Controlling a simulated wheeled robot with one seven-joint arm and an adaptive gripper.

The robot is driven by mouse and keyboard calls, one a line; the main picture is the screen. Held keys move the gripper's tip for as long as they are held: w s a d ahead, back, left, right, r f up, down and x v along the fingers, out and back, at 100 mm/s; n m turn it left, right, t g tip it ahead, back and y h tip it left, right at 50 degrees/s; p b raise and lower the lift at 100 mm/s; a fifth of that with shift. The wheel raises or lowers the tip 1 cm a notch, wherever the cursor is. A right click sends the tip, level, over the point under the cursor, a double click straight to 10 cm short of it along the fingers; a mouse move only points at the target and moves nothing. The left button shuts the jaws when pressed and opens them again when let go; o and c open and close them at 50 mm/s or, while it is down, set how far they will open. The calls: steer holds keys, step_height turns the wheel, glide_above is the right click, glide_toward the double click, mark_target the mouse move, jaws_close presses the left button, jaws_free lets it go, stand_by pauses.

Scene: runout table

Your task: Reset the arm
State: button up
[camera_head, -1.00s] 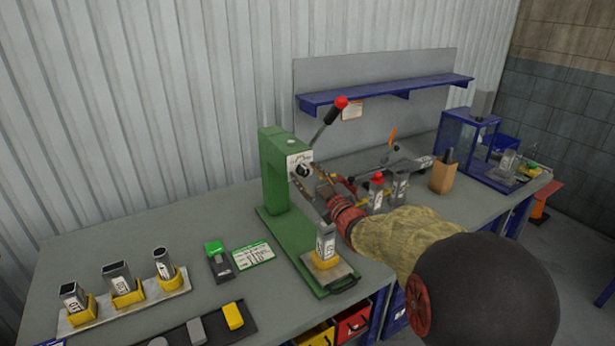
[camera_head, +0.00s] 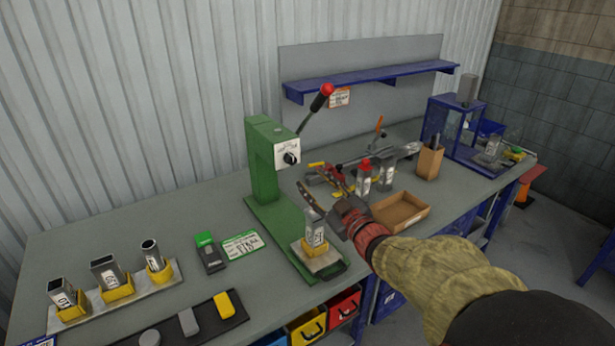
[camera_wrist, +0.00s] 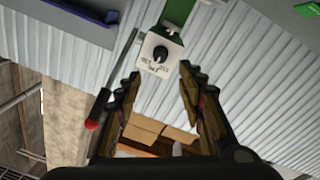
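My gripper (camera_head: 322,187) is raised in front of the green press (camera_head: 264,180), just right of its column. In the wrist view my gripper (camera_wrist: 158,85) has its two fingers wide apart with nothing between them. The press's white dial plate (camera_wrist: 160,54) shows beyond the fingertips. In the head view a labelled grey tube in a yellow holder (camera_head: 316,232) stands upright on the press base, below and close to my gripper. My forearm runs from the lower right corner.
The press lever (camera_head: 320,100) with its red knob sticks up above my gripper. A cardboard tray (camera_head: 400,211), a red-capped bottle (camera_head: 364,178) and a brown holder (camera_head: 429,162) stand to the right. Several tubes stand on a rack (camera_head: 120,298) at left. A blue shelf (camera_head: 370,79) hangs behind.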

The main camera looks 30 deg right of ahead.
steer(key=shift+s, duration=0.4)
steer(key=shift+a, duration=0.1)
steer(key=s+a+f+m+g, duration=0.2)
steer(key=s+a+g, duration=0.4)
steer(key=s+a, duration=0.3)
steer(key=s+a+f+m+g, duration=0.3)
steer(key=s+a, duration=0.7)
steer(key=s, duration=0.7)
steer(key=f+g, duration=0.2)
steer(key=g, duration=0.1)
steer(key=shift+g, duration=0.4)
steer(key=shift+r, duration=0.1)
